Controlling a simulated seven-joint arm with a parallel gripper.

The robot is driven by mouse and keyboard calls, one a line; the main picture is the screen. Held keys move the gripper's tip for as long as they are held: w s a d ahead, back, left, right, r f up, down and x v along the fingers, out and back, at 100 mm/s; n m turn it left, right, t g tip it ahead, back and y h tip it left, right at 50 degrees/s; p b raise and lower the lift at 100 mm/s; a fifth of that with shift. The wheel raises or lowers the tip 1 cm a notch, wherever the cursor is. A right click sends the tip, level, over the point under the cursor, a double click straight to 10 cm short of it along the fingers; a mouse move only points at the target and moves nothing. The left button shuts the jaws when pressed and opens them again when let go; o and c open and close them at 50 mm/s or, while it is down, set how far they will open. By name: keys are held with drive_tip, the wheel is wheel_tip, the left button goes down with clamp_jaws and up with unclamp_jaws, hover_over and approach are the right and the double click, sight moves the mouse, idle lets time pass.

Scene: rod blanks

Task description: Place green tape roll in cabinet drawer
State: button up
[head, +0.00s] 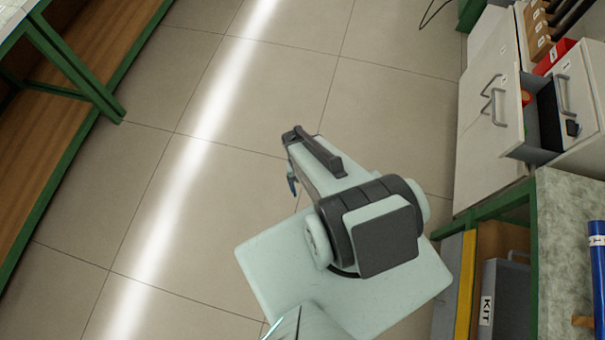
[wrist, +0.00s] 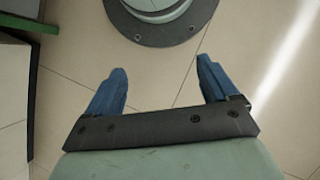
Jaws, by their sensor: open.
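My gripper (head: 292,184) hangs over the bare floor in the middle of the head view. In the wrist view its two blue fingers (wrist: 162,78) stand wide apart with nothing between them. The cabinet (head: 487,150) is at the right of the head view, well away from my gripper. One cabinet drawer (head: 510,112) is pulled out, and its dark inside partly shows. A small orange-red thing (head: 525,97) shows at the drawer; I cannot tell what it is. I cannot make out a green tape roll in either view.
A speckled worktop (head: 565,215) stands at the lower right, with a blue cylinder (head: 597,265) on it. Below are a yellow panel (head: 466,285) and a grey box marked KIT (head: 500,300). A green-framed bench (head: 75,70) is at left. The tiled floor between is clear.

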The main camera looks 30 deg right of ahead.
drive_tip(key=s+a+f+n+g, duration=0.1)
drive_tip(key=s+a+f+n, duration=0.1)
drive_tip(key=s+a, duration=0.3)
drive_tip(key=shift+s+n, duration=0.5)
drive_tip(key=shift+s, duration=0.3)
drive_tip(key=shift+a, duration=0.1)
idle(0.5)
